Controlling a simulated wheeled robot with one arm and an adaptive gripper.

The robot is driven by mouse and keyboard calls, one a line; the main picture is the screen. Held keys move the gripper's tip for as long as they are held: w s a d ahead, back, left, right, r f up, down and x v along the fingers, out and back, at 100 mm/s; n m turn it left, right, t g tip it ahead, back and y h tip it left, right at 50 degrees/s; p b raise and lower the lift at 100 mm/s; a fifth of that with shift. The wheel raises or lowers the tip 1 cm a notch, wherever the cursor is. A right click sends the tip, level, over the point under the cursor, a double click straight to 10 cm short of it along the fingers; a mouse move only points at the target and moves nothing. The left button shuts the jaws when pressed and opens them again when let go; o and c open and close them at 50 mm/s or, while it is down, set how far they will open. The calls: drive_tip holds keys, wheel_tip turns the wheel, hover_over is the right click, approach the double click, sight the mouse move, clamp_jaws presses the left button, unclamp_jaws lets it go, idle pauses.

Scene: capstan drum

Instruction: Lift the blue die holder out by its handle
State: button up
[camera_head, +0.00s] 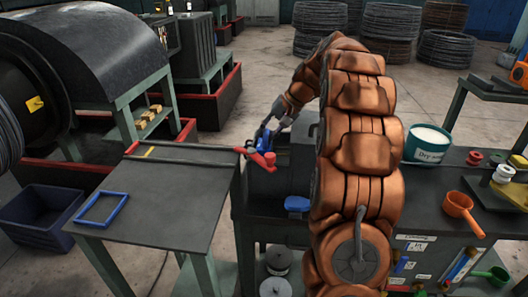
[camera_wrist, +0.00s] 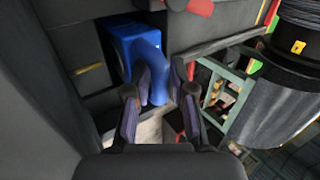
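The blue die holder (camera_wrist: 128,42) sits in a dark housing in the wrist view, with its thick rounded handle (camera_wrist: 156,78) pointing toward me. My gripper (camera_wrist: 160,82) is open, with one finger on each side of the handle's end. I cannot tell whether either finger touches it. In the head view the die holder (camera_head: 263,138) is a small blue shape at the dark machine box, and my gripper (camera_head: 276,122) reaches it from behind. Part of the holder is hidden by my fingers and the box.
A red lever (camera_head: 264,160) sticks out close in front of the holder. A dark table (camera_head: 165,205) on the left carries an empty blue frame (camera_head: 101,208). A green-framed drum machine (camera_head: 100,60) stands behind. The right bench holds a bucket (camera_head: 427,144) and an orange ladle (camera_head: 460,208).

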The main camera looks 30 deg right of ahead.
drive_tip(key=shift+c, duration=0.3)
clamp_jaws()
drive_tip(key=shift+r, duration=0.2)
